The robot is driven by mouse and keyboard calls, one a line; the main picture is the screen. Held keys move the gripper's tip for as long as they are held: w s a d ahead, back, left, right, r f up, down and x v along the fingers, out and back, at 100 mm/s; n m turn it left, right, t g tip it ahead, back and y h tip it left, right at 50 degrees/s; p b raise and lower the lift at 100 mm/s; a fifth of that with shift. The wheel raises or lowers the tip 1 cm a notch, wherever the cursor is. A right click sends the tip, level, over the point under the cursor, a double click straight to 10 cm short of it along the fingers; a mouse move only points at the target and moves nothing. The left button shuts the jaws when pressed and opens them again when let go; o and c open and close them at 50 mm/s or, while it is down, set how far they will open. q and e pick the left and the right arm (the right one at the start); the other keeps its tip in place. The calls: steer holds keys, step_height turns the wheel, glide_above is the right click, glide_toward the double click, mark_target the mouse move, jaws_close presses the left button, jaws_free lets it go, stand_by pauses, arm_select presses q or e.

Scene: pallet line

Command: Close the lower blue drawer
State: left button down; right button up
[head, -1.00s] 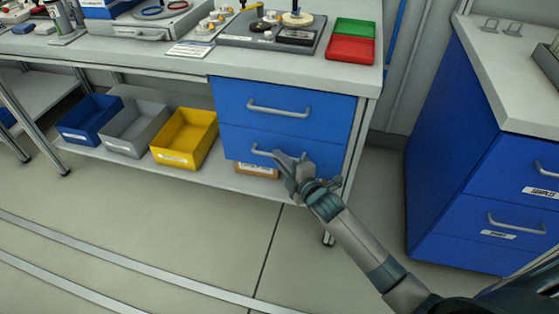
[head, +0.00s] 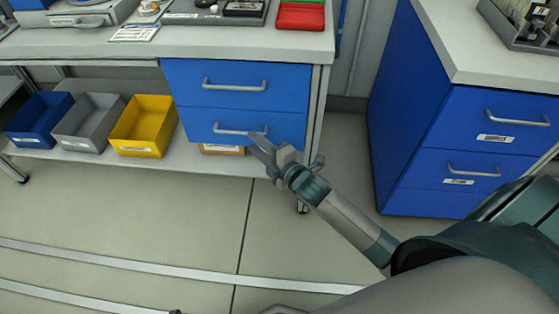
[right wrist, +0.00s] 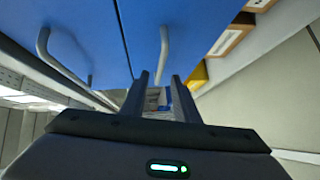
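The lower blue drawer (head: 285,127) is under the left workbench, below the upper blue drawer (head: 290,88). Its front looks about flush with the upper one; a small gap is hard to tell. Its grey bar handle (head: 232,130) is partly overlapped by my right gripper (head: 264,150) in the head view. In the right wrist view, my right gripper's fingers (right wrist: 161,90) are apart. The handle (right wrist: 163,48) runs close ahead of them, and its far end shows between them. I cannot tell whether they touch it. My left gripper is not in view.
Yellow (head: 145,128), grey (head: 90,125) and blue (head: 40,120) bins stand on the lower shelf, left of the drawers. A cardboard box (head: 222,150) sits under the drawers. Another blue cabinet (head: 420,120) stands right. The floor in front is clear.

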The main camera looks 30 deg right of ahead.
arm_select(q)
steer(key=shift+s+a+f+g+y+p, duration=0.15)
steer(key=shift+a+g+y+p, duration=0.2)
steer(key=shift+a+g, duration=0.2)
arm_select(e)
steer(key=v, duration=1)
steer(key=shift+s, duration=0.35)
steer(key=shift+r, duration=0.1)
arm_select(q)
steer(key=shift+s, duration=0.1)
